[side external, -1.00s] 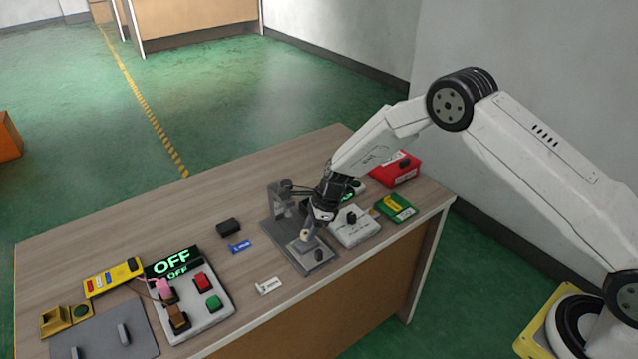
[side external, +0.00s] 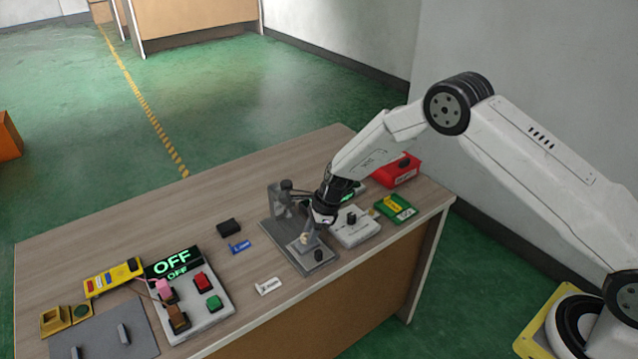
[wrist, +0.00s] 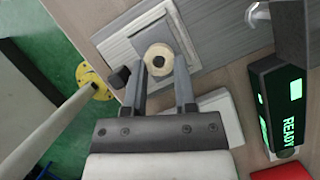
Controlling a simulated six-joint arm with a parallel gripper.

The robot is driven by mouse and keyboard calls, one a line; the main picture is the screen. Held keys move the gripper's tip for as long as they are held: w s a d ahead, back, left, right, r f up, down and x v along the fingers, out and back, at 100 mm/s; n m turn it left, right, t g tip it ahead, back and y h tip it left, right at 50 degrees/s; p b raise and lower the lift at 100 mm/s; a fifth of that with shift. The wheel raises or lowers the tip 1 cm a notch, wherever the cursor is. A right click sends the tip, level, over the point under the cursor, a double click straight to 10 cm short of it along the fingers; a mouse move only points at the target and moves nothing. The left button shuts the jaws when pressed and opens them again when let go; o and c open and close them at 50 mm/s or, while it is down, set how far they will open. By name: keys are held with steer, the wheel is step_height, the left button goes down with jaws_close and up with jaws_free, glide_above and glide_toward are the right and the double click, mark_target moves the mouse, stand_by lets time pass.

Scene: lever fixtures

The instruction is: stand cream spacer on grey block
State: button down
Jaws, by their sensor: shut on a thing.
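The cream spacer (wrist: 160,52), a round ring with a dark hole, is between the fingertips of my gripper (wrist: 160,68) in the wrist view. My gripper is shut on it. In the side view my gripper (side external: 311,229) points down, and the small spacer (side external: 304,238) shows at its tips. In the side view the block (side external: 297,247) sits on a dark grey base plate. The spacer is over the block; I cannot tell whether they touch.
A grey upright fixture (side external: 277,203) stands behind the block. A black knob (side external: 318,255) is on the plate's front. A button panel (side external: 204,310) is at left.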

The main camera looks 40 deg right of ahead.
steer(key=shift+f, duration=0.25)
jaws_free()
stand_by(0.5)
steer(key=shift+r, duration=0.15)
steer(key=shift+r, duration=3.4)
